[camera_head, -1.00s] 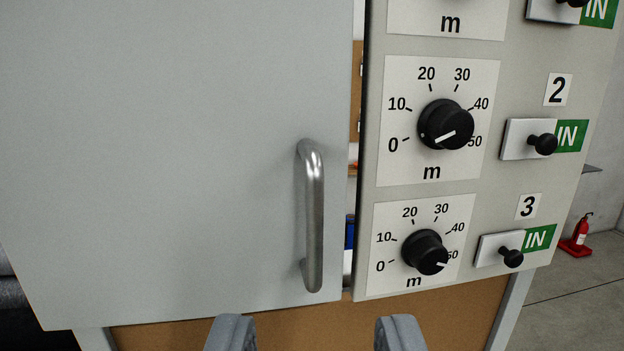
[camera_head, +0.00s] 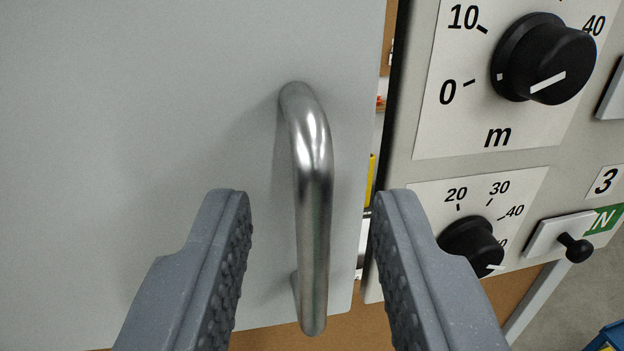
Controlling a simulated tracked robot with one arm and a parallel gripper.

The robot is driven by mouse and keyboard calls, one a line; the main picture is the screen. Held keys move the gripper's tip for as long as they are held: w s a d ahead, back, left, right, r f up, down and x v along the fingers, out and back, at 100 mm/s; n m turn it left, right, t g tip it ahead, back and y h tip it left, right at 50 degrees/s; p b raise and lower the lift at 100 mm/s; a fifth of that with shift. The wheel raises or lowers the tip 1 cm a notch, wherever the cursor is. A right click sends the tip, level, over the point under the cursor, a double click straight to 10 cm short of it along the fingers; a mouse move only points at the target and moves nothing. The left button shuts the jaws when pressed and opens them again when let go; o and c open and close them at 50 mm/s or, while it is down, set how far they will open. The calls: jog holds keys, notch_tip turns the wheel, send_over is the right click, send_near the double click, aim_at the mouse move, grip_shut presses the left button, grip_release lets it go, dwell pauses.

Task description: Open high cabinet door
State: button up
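The cabinet door (camera_head: 150,130) is a pale grey panel filling the left of the view. A narrow gap shows between its right edge and the dial panel. A vertical silver bar handle (camera_head: 314,200) is fixed near the door's lower right edge. My gripper (camera_head: 308,200) is open, with one grey finger left of the handle and the other right of it. The handle shows between the fingers, with clear space on both sides. I cannot tell how far the fingertips are from the door surface.
The dial panel (camera_head: 415,150) stands right of the door, with black knobs (camera_head: 543,57) sticking out. The lower knob (camera_head: 470,246) is close beside my right finger in the picture. A black-knobbed latch (camera_head: 574,247) sits further right. A brown board (camera_head: 350,332) lies below.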

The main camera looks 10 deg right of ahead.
jog(key=shift+w+d, duration=0.1)
jog(key=shift+w, duration=0.3)
